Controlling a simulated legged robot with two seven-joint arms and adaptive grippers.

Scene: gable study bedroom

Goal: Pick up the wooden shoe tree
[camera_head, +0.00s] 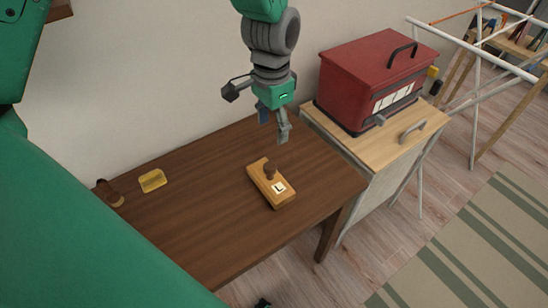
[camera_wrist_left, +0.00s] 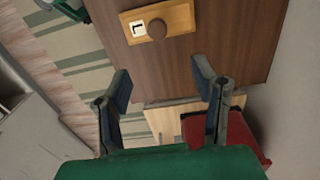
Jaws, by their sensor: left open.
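The wooden shoe tree (camera_head: 283,197) appears to be the light-wood block with a dark round knob and a white "L" label. It lies on the brown desk (camera_head: 200,220), near its right end. It also shows at the top of the left wrist view (camera_wrist_left: 181,17). My left gripper (camera_head: 274,130) is open and empty, above and behind the shoe tree, apart from it. In the left wrist view both fingers stand wide apart (camera_wrist_left: 162,80), with the block beyond them. A small dark and green part at the head view's bottom edge may be my right gripper; its jaws cannot be made out.
A yellow sponge-like block (camera_head: 153,180) and a brown object (camera_head: 109,194) lie at the desk's left. A red box (camera_head: 365,75) with a black handle stands on a light-wood cabinet (camera_head: 345,137) to the right. A white rack (camera_head: 476,100) stands farther right. The desk's middle is clear.

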